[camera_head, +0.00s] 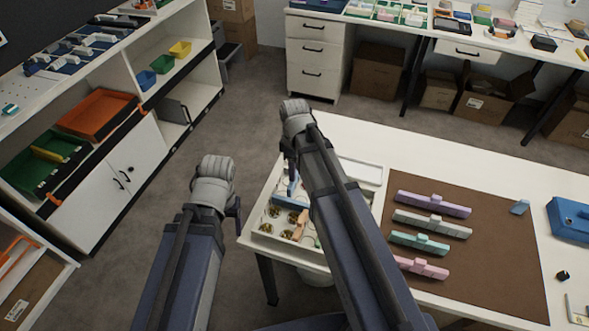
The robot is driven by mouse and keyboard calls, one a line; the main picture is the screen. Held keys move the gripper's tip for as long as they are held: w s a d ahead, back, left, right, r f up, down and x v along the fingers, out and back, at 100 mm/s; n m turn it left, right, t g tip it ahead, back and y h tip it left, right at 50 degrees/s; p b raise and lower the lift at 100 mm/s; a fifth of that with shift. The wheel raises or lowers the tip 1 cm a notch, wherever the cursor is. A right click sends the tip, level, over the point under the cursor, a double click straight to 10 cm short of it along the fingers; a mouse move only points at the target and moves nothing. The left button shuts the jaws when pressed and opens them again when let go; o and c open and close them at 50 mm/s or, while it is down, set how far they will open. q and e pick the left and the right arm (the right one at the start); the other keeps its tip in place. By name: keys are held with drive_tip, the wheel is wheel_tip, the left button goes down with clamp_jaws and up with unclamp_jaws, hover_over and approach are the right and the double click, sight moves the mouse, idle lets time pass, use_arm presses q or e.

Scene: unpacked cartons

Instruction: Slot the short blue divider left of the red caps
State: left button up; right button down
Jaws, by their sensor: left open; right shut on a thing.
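A white compartment tray (258,235) lies at the table's left end, partly covered by my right arm. My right gripper (290,165) is over the tray, largely hidden behind its wrist, and is shut on a blue piece (292,187), which looks like the short blue divider. I cannot tell whether the piece touches the tray. Brass-coloured round parts (275,211) and an orange-pink divider (300,225) show in the tray. I cannot make out red caps. My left gripper (236,211) is open, left of the tray and off the table, mostly hidden by its wrist.
A brown mat (490,255) holds purple (433,203), grey (432,222), green (419,243) and pink (421,268) long pieces. A small light-blue piece (519,207) lies at its right. A blue box (572,220) stands at the right edge. Shelves (120,80) stand left.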

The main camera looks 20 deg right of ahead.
drive_tip(key=shift+f+b, duration=1.55)
drive_tip(key=shift+f, duration=0.1)
drive_tip(key=shift+c, duration=2.3)
unclamp_jaws()
drive_tip(key=shift+r, duration=0.1)
wheel_tip(320, 180, up, 8)
drive_tip(key=p, duration=0.8)
drive_tip(key=shift+s+a, duration=0.25)
drive_tip(key=s+a+m+h, duration=0.1)
drive_tip(key=s+a+m, duration=0.6)
drive_tip(key=s+a, duration=0.3)
drive_tip(key=s, duration=0.3)
drive_tip(key=shift+s, duration=0.4)
